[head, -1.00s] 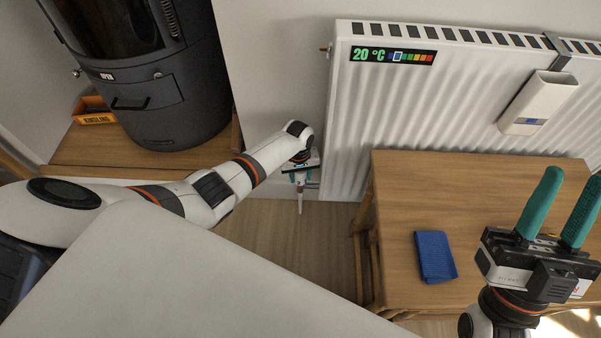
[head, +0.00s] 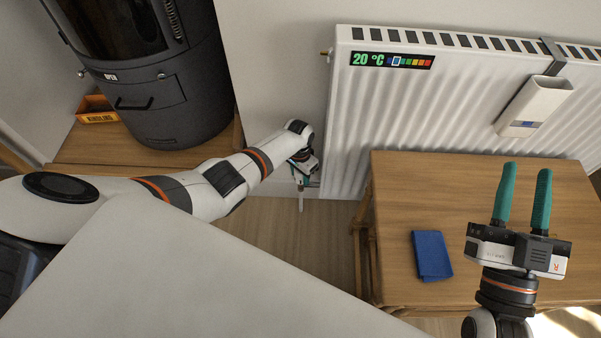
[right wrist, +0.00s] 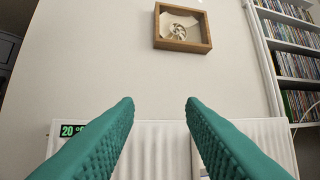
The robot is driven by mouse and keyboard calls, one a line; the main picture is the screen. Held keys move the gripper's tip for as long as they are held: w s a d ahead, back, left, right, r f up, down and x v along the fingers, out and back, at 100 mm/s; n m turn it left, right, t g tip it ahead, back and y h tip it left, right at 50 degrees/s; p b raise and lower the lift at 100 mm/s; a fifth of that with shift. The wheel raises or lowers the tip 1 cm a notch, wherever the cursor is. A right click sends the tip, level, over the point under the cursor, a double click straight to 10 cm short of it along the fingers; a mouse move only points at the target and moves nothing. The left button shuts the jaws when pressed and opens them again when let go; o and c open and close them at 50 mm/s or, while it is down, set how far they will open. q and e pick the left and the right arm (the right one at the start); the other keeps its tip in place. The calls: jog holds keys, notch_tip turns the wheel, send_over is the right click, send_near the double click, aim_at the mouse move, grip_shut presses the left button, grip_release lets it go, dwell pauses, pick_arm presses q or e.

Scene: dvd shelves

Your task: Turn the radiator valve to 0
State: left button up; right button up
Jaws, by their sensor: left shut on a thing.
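The white radiator (head: 440,110) is on the wall in the head view, with a strip reading 20 °C (head: 391,61) at its upper left. My left gripper (head: 303,179) is down at the radiator's lower left corner, shut on the radiator valve. The valve is hidden by the gripper and wrist, and its number cannot be read. A pale pipe (head: 301,204) shows just below the gripper. My right gripper (head: 527,172) is open and empty, raised over the right part of the table; its green fingers (right wrist: 160,103) stand apart in the right wrist view.
A wooden table (head: 480,200) with a folded blue cloth (head: 432,256) stands before the radiator. A white holder (head: 536,105) hangs on the radiator. A dark stove (head: 150,80) stands at the left, an orange box (head: 97,117) beside it. A pale surface (head: 190,270) fills the lower left.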

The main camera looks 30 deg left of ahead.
pick_arm(q)
jog(key=m, duration=0.3)
jog(key=shift+m, duration=0.4)
jog(key=m, duration=0.2)
jog(key=shift+m, duration=0.3)
jog(key=m, duration=0.4)
jog(key=shift+w+m+b, duration=0.1)
jog(key=shift+m+b, duration=0.25)
jog(key=shift+m, duration=0.05)
pick_arm(e)
jog(key=shift+s+r+t, duration=0.35)
jog(key=shift+r+t, duration=0.15)
jog(key=shift+r, duration=0.05)
jog(key=shift+s+r+t, duration=0.3)
jog(key=shift+r+t, duration=0.2)
jog(key=shift+r, duration=0.05)
pick_arm(q)
jog(key=o, duration=1)
pick_arm(e)
jog(key=shift+s+f, duration=0.1)
jog(key=shift+f, duration=0.05)
